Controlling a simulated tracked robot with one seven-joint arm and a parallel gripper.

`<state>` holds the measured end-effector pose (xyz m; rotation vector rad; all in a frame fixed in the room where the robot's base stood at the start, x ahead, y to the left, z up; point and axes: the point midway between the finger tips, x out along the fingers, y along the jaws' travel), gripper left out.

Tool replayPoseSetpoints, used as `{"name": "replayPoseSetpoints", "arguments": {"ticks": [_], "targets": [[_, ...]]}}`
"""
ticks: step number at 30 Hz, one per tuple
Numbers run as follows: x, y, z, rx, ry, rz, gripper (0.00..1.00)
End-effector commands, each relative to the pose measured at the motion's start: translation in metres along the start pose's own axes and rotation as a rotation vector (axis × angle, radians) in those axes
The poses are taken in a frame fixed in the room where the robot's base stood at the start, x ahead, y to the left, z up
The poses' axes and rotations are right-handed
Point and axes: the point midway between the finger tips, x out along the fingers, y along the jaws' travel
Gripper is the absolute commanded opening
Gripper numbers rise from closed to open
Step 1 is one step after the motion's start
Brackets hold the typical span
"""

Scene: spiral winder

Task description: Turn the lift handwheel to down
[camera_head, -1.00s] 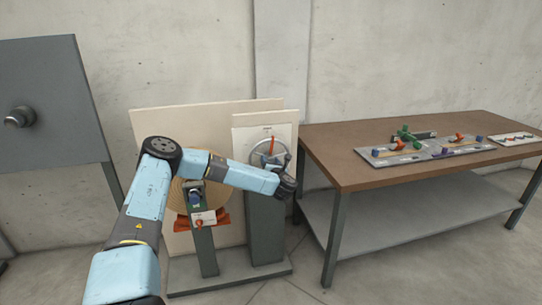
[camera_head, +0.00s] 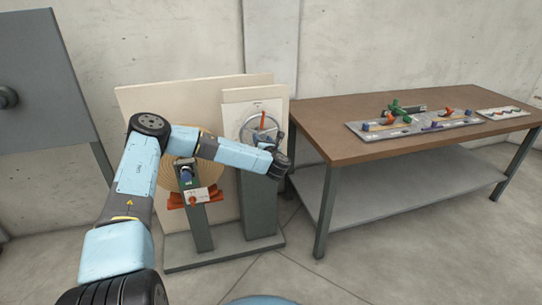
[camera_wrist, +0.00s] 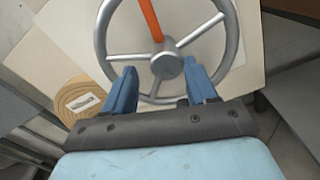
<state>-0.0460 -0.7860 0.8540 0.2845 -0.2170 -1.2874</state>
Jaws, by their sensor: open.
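The lift handwheel (camera_head: 243,133) is a grey spoked wheel on a pale panel above a dark green post. One orange spoke (camera_wrist: 149,18) points up from its hub, leaning slightly left in the wrist view. It also shows upright in the head view (camera_head: 263,121). My gripper (camera_head: 281,163) is at the wheel's lower right in the head view. In the wrist view my gripper (camera_wrist: 160,68) is open, its two blue fingers either side of the hub, over the lower part of the wheel. Nothing is held between them. Whether the fingers touch the wheel I cannot tell. Panel markings are unreadable.
A tan spiral disc (camera_head: 207,154) stands left of the wheel, behind my arm, with a small orange-handled fixture (camera_head: 193,198). A brown-topped workbench (camera_head: 350,150) with several small parts is on the right. A grey panel (camera_head: 45,95) stands at far left. Floor in front is clear.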

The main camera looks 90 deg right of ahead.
Motion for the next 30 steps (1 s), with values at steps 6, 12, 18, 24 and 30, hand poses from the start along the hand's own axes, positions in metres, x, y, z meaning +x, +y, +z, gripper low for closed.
{"name": "replayPoseSetpoints", "arguments": {"ticks": [6,12,18,24,30], "targets": [[-0.011,0.000,0.000,-0.001,0.000,0.001,0.66],[-0.024,-0.001,0.000,-0.001,0.000,-0.001,0.66],[-0.036,-0.001,0.000,-0.001,0.000,-0.001,0.66],[-0.047,-0.001,0.000,-0.001,0.000,-0.001,0.66],[-0.059,-0.001,0.000,-0.001,0.000,-0.001,0.66]]}}
